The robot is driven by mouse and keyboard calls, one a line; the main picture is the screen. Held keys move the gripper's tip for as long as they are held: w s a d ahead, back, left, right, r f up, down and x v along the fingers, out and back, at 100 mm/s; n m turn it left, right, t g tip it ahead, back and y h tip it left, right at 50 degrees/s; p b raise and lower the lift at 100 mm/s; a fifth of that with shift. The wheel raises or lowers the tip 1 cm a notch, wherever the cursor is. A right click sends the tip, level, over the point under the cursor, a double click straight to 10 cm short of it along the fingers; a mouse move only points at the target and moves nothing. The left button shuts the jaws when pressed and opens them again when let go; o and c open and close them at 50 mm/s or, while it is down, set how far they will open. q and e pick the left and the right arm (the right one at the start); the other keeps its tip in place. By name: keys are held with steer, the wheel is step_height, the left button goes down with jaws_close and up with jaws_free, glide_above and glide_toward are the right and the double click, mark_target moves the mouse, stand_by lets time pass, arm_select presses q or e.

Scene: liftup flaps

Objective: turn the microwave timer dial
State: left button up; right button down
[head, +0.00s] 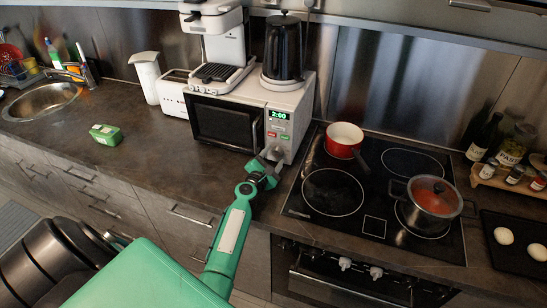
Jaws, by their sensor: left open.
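The white microwave (247,103) with a dark door stands on the counter against the back wall. Its control panel on the right shows a green display (278,115) reading 2:00 and small coloured buttons below it. My left gripper (269,156) is at the lower part of this panel, at the end of the green arm. It is open, and it hides the panel's lower part, where the timer dial cannot be made out. I cannot tell whether the fingers touch the panel. My right gripper is not in view.
A coffee machine (217,40) and a black kettle (284,50) stand on top of the microwave.

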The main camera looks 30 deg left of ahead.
arm_select(q)
steer(key=shift+w, duration=0.25)
steer(key=c, duration=1)
steer(key=shift+r+m, duration=0.1)
steer(key=shift+m, duration=1.5)
steer(key=o, duration=1)
